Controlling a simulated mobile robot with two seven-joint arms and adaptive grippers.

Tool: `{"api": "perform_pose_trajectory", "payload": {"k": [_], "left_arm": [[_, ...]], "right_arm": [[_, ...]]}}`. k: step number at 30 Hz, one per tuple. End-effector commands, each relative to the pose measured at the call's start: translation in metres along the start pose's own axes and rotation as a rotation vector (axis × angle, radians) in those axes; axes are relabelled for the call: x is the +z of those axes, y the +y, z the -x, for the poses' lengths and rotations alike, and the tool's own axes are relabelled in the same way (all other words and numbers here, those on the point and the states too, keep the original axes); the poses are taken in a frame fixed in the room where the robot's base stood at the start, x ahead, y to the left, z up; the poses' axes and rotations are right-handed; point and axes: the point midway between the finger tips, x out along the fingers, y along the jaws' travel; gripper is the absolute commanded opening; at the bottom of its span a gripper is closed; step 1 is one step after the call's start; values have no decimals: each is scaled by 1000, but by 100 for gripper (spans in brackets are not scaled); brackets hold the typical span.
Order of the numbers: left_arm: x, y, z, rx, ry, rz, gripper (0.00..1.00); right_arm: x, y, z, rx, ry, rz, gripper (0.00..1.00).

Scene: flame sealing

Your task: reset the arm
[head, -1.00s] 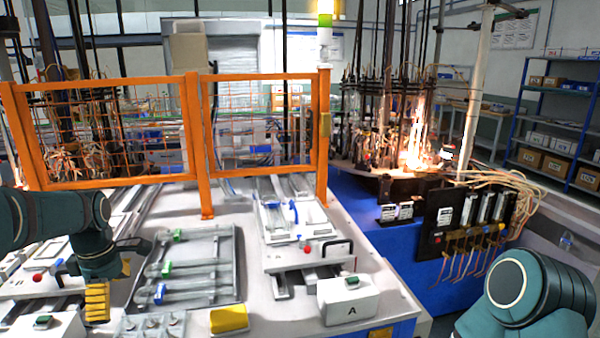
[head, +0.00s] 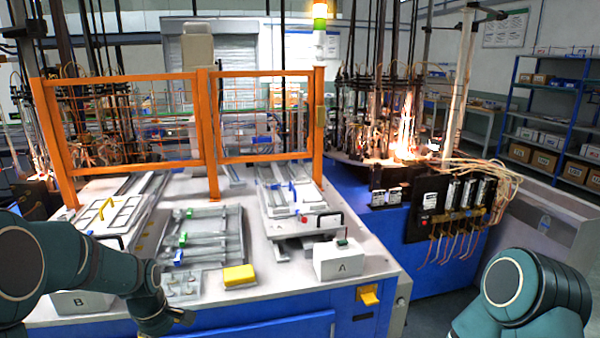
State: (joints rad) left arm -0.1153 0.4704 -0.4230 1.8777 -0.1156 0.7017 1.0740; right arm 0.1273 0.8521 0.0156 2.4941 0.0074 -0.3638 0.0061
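My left arm (head: 75,270) comes in from the left and bends down at the wrist (head: 150,305), in front of the machine table's near edge. My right arm (head: 525,290) shows only as a rounded teal link at the lower right, apart from the table. Its gripper is out of view too.
A white box marked A (head: 338,262) and a yellow block (head: 240,276) stand near the front edge. A box marked B (head: 80,302) is partly behind my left arm. An orange fence (head: 210,140) crosses the table. Flames (head: 405,140) burn on the blue machine at right.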

Motion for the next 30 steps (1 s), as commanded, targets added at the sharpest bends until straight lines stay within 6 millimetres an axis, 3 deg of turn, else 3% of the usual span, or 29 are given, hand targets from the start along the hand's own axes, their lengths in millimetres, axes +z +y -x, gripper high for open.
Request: {"api": "perform_pose_trajectory", "payload": {"k": [1, 6, 9, 12, 15, 19, 30], "left_arm": [[19, -5, -29, 2, -22, -92, 98], [93, -28, -116, 74, -80, -461, 98], [139, -50, -152, 132, -105, -663, 98], [179, -74, -174, 188, -118, -833, 98], [208, -93, -185, 235, -120, -957, 98], [229, -107, -188, 276, -113, -1053, 98], [234, -110, -189, 290, -106, -1084, 98]], "right_arm": [[0, 0, 0, 0, -1, 0, 47], [1, 0, 1, 0, -2, 0, 47], [1, 0, 1, 0, -2, 0, 47], [1, 0, 0, 0, -2, 0, 47], [1, 0, 1, 0, -2, 0, 47], [1, 0, 1, 0, -2, 0, 47], [1, 0, 1, 0, -2, 0, 47]]}}
